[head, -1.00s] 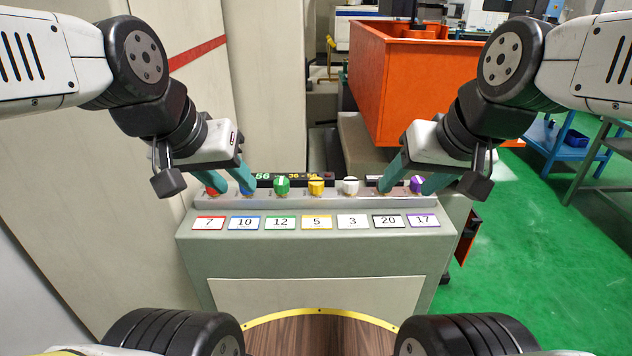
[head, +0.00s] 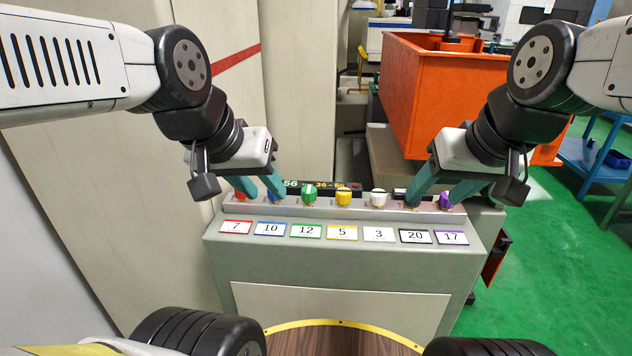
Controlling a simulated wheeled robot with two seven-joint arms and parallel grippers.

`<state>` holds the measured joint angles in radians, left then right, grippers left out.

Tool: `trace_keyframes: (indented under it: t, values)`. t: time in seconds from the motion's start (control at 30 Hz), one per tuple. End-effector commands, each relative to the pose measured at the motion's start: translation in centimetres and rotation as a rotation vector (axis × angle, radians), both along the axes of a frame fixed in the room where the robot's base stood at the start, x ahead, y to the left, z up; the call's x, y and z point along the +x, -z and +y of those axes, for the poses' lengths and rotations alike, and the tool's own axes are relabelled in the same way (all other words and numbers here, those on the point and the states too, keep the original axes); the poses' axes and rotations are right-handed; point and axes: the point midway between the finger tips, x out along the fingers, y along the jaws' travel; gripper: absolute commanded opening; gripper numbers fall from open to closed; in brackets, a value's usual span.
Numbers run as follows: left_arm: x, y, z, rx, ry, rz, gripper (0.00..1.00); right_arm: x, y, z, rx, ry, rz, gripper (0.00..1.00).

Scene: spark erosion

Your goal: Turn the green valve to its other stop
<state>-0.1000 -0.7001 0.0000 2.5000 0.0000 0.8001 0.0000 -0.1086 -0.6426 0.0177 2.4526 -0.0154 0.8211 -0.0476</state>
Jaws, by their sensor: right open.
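The green valve (head: 309,194) is a small knob in the row on top of the grey panel, behind the label 12 (head: 306,231). It stands upright, and I cannot tell which stop it is at. My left gripper (head: 262,197) is open, its teal fingers apart, just left of the green valve near the red knob (head: 238,194) and the blue knob (head: 271,197). Its right finger partly hides the blue knob. My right gripper (head: 437,199) is open at the right end of the row, near the black knob and the purple knob (head: 445,201). The black knob is mostly hidden.
A yellow knob (head: 343,199) and a white knob (head: 379,198) stand between my grippers. A dark display (head: 350,188) with digits lies behind the row. An orange bin (head: 440,95) stands behind right.

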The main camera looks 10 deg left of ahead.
Motion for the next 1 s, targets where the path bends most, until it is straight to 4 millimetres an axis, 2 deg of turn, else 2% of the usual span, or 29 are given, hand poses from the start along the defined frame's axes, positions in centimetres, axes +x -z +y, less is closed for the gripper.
trace_keyframes:
  t: [0.17, 0.33, 0.47, 0.6, 0.8, 0.9, 1.0]
  values:
    - [0.0, 0.0, 0.0, 0.000, 0.000, 0.000, 0.36, 4.8, -1.2, 2.6, -0.174, -0.270, 0.065, 0.58]
    - [0.0, 0.0, 0.0, 0.000, 0.000, 0.000, 0.36, 10.2, -1.3, 6.9, -0.339, -0.601, 0.127, 0.58]
    - [0.0, 0.0, 0.0, 0.000, 0.000, 0.000, 0.36, 14.0, -0.3, 10.9, -0.434, -0.858, 0.168, 0.58]
    - [0.0, 0.0, 0.0, 0.000, 0.000, 0.000, 0.36, 17.5, 1.8, 15.6, -0.505, -1.131, 0.204, 0.58]
    - [0.0, 0.0, 0.0, 0.000, 0.000, 0.000, 0.36, 20.7, 5.4, 21.3, -0.550, -1.438, 0.233, 0.58]
    - [0.0, 0.0, 0.0, 0.000, 0.000, 0.000, 0.36, 21.5, 6.7, 22.9, -0.555, -1.527, 0.240, 0.58]
    - [0.0, 0.0, 0.0, 0.000, 0.000, 0.000, 0.36, 21.8, 7.4, 23.6, -0.559, -1.571, 0.243, 0.58]
